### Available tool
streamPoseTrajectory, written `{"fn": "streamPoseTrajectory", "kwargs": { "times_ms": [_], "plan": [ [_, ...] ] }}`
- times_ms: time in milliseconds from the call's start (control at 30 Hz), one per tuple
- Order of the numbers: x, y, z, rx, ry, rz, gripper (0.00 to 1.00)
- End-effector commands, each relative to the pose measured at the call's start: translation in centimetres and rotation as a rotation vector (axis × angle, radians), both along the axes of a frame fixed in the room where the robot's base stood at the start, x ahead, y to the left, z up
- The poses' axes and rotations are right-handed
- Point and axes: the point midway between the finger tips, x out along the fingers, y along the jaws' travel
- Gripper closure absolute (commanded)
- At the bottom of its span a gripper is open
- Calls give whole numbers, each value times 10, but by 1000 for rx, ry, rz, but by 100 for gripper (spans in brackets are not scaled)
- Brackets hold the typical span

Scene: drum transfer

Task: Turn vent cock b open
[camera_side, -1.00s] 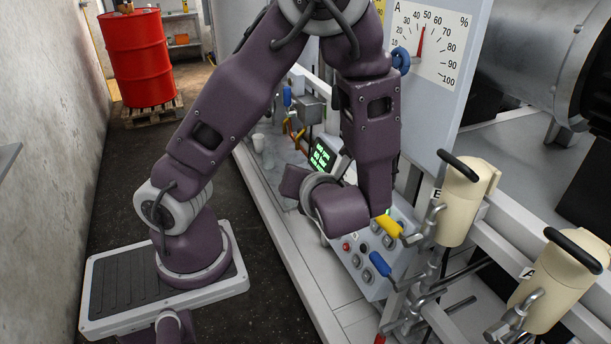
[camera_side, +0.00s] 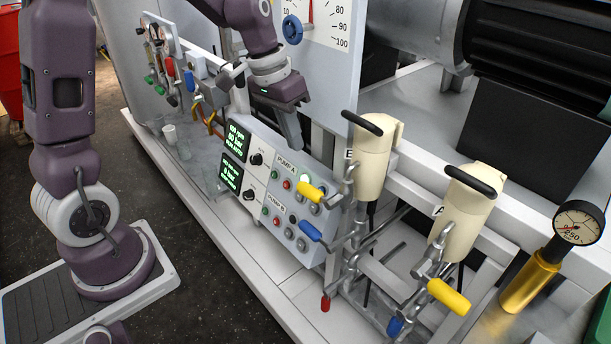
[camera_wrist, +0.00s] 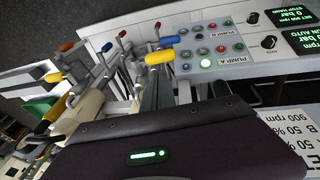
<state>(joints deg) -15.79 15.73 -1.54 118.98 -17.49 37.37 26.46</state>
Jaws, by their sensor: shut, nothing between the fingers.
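No readable label names vent cock b. Beside the upright cream holder (camera_side: 374,160) with a black handle are a yellow-handled lever (camera_side: 312,191), a blue-handled lever (camera_side: 309,231) and a red-handled lever (camera_side: 325,303) low down. I cannot tell which of these is the vent cock. My gripper (camera_side: 292,143) is shut and empty, pointing down over the pump panel, up and left of the yellow handle. In the wrist view my fingers (camera_wrist: 155,80) reach up towards the yellow handle (camera_wrist: 159,57); contact cannot be told. The blue handle (camera_wrist: 169,40) is beyond it.
The control panel (camera_side: 275,165) with knobs, buttons and lit displays stands just below my gripper. A second cream holder (camera_side: 465,210) marked A has yellow and blue levers. A gauge on a brass cylinder (camera_side: 530,280) stands at right. White rails and pipes crowd the area.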

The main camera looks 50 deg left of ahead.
Motion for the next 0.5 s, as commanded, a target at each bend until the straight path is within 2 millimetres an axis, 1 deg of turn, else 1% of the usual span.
{"fn": "streamPoseTrajectory", "kwargs": {
  "times_ms": [33, 300, 400, 500],
  "plan": [
    [1, -2, -12, -2, 6, 0, 100],
    [11, -11, -69, -1, 9, -3, 100],
    [15, -13, -85, 0, 7, -3, 100],
    [18, -15, -96, 0, 5, -4, 100]
  ]
}}
